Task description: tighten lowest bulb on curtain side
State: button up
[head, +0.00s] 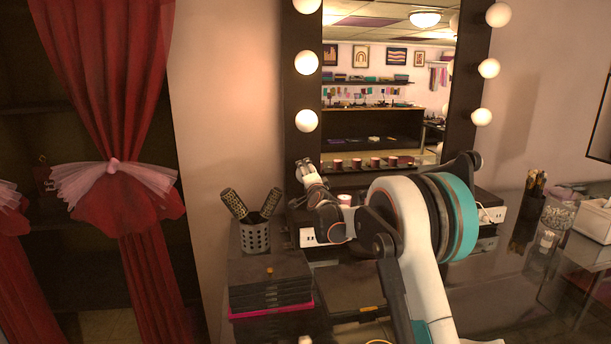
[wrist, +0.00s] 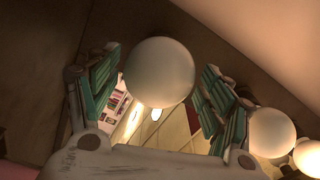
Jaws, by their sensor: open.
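In the wrist view a round white bulb (wrist: 160,72) sits between the two finger pads of my gripper (wrist: 162,92). The gripper is open, with a pad on each side of the bulb and what looks like a narrow gap at each. In the head view my gripper (head: 305,172) is at the lower left of the mirror frame, on the curtain side, below the lowest plainly visible left bulb (head: 306,120). The bulb between the pads cannot be made out clearly there; my gripper covers that spot. The mirror (head: 375,75) has a dark frame.
Two more bulbs (wrist: 270,133) (wrist: 308,157) lie close to the right finger in the wrist view. Below my gripper stand a brush cup (head: 256,237) and stacked dark cases (head: 270,272). A red curtain (head: 110,100) hangs at left. A white power strip (head: 310,237) lies below the mirror.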

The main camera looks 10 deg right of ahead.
jog(key=shift+s, duration=0.15)
jog(key=s, duration=0.5)
jog(key=shift+s+b, duration=0.3)
jog(key=shift+s, duration=0.1)
jog(key=o, duration=0.5)
jog(key=shift+o, duration=0.2)
